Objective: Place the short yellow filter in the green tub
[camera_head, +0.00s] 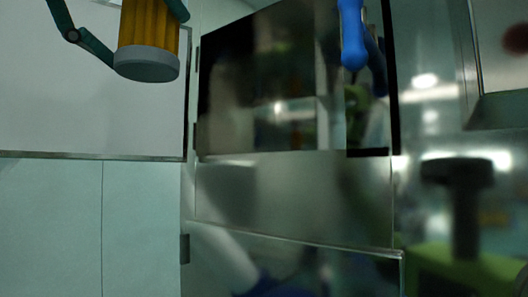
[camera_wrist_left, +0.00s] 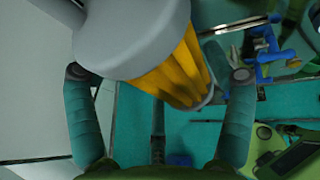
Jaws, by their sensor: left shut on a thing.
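The yellow filter (camera_head: 150,25) with pleated sides and a grey round end cap hangs at the top left of the head view. It also fills the upper middle of the left wrist view (camera_wrist_left: 178,75). My left gripper (camera_head: 147,40) is shut on it, with teal fingers on either side; in the wrist view the fingers (camera_wrist_left: 159,75) flank it. The filter is clear of any surface, its top cut off in the head view. My right gripper is not in view. I cannot make out a green tub for certain.
Pale wall panels stand behind the filter. A shiny metal cabinet (camera_head: 290,190) with a dark reflective panel fills the middle. A blue rounded part (camera_head: 352,40) hangs at the top. A blurred green object (camera_head: 430,262) is at lower right.

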